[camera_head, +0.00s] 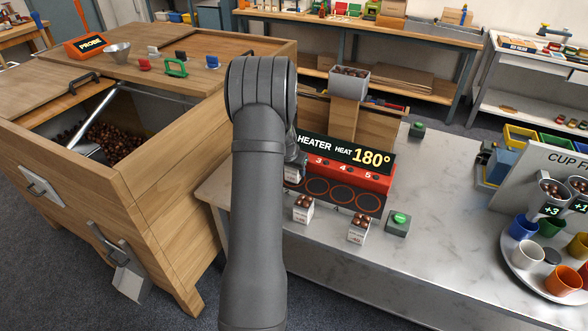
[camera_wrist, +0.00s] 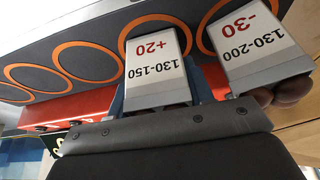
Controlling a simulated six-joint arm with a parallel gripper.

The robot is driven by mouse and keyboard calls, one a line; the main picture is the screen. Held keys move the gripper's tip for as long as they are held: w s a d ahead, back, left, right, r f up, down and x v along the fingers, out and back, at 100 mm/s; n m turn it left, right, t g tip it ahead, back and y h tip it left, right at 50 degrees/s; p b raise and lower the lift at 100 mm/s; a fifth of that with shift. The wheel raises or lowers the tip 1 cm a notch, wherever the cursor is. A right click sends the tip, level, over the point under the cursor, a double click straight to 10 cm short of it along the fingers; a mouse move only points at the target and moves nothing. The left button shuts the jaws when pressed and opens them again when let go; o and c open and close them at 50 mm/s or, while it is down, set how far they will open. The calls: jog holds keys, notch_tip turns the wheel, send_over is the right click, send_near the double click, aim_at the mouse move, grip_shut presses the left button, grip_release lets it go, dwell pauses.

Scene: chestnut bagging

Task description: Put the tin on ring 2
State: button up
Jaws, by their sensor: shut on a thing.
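My gripper (camera_wrist: 160,88) is shut on a tin marked +20 and 130-150 (camera_wrist: 153,58), its blue fingers on either side. In the wrist view the tin's foot overlaps an orange ring (camera_wrist: 122,44), second from the right and apparently ring 2. I cannot tell whether the tin touches the plate. A second tin, marked -30 and 130-200 (camera_wrist: 252,45), is beside it to the right, at the end ring (camera_wrist: 203,38). In the head view, my arm hides the left end of the heater (camera_head: 345,160), with rings 1 and 2; rings 3, 4 and 5 (camera_head: 370,200) look bare.
Two white tins of chestnuts (camera_head: 303,209) (camera_head: 358,229) stand in front of the heater, with a green button (camera_head: 399,220) to their right. A wooden chestnut bin (camera_head: 160,190) is at the left. A tray of cups (camera_head: 520,280) stands at the right; the counter between is clear.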

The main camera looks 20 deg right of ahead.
jog(key=shift+f, duration=0.1)
jog(key=o, duration=1)
jog(key=shift+o, duration=0.2)
jog(key=v, duration=1.2)
